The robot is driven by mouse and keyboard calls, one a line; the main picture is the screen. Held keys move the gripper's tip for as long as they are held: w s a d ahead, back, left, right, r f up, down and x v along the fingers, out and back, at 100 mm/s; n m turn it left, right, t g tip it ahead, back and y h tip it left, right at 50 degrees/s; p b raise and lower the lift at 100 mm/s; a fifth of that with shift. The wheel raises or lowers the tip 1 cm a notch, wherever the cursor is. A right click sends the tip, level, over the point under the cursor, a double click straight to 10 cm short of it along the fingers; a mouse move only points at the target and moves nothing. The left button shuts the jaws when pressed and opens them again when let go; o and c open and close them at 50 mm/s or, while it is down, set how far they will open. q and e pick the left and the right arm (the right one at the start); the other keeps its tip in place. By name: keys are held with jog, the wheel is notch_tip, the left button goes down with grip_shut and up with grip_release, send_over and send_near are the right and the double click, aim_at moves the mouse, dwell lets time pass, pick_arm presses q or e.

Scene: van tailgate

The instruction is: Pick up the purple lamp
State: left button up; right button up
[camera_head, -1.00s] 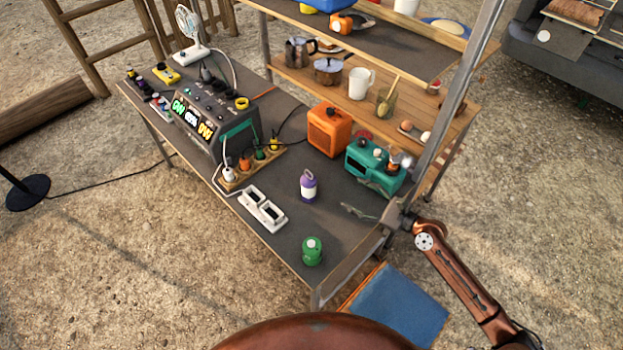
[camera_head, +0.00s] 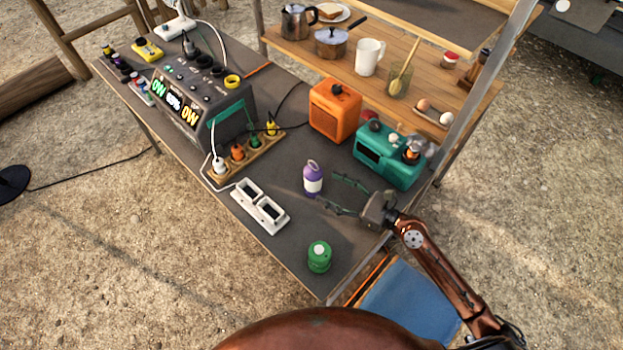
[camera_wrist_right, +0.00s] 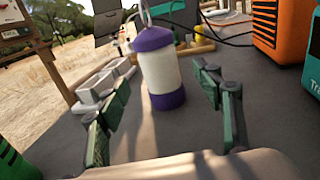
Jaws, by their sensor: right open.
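The purple lamp (camera_head: 313,178) stands upright on the dark table top (camera_head: 290,243), with a white middle, purple ends and a loop handle on top. In the right wrist view the lamp (camera_wrist_right: 158,68) is ahead of my right gripper, roughly midway between the two fingers and just beyond their tips. My right gripper (camera_head: 328,192) is open and empty, just right of the lamp in the head view; its green-padded fingers (camera_wrist_right: 163,95) are spread wide. I cannot see the lamp being touched. My left gripper is not in view.
A green canister (camera_head: 319,257) stands nearer the table's front corner. A white double holder (camera_head: 260,206) lies left of the lamp. An orange box (camera_head: 334,112) and a teal radio (camera_head: 390,156) stand behind. A metal post (camera_head: 490,70) rises at the right.

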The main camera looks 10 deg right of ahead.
aim_at(321, 183)
jog(key=shift+x, duration=0.95)
jog(key=x, duration=0.4)
jog(key=shift+w+a+f+b, duration=0.15)
jog(key=shift+w+b, duration=0.1)
jog(key=shift+b, duration=0.05)
jog(key=shift+w+a, duration=0.15)
jog(key=shift+a, duration=0.1)
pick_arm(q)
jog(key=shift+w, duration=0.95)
pick_arm(e)
jog(key=shift+c, duration=0.2)
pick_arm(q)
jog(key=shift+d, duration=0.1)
pick_arm(e)
jog(key=c, duration=1.4)
